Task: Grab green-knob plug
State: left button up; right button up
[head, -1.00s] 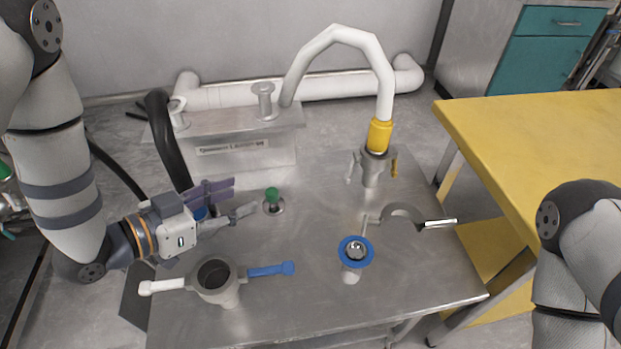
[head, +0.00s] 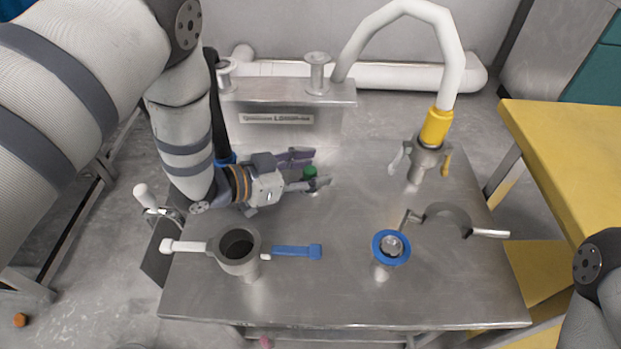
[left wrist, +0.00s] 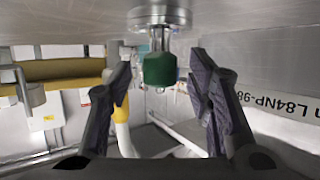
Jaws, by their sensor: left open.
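The green-knob plug (head: 310,172) stands on the metal table, partly hidden by my left gripper in the head view. In the left wrist view the green knob (left wrist: 160,69) hangs from its metal stem, as this view is upside down. My left gripper (head: 312,170) is open, with its two fingers on either side of the knob. In the left wrist view there are gaps between the knob and both fingers (left wrist: 165,92). My right gripper is out of view; only part of my right arm shows at the right edge.
The metal table (head: 330,290) carries a round holder (head: 240,262) with white and blue handles in front of my left gripper. A blue-rimmed piece (head: 391,247), a curved handle (head: 447,218) and a yellow-collared pipe (head: 436,127) stand to the right. A yellow table (head: 575,150) is beyond.

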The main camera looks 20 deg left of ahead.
pick_arm(q)
grip_shut()
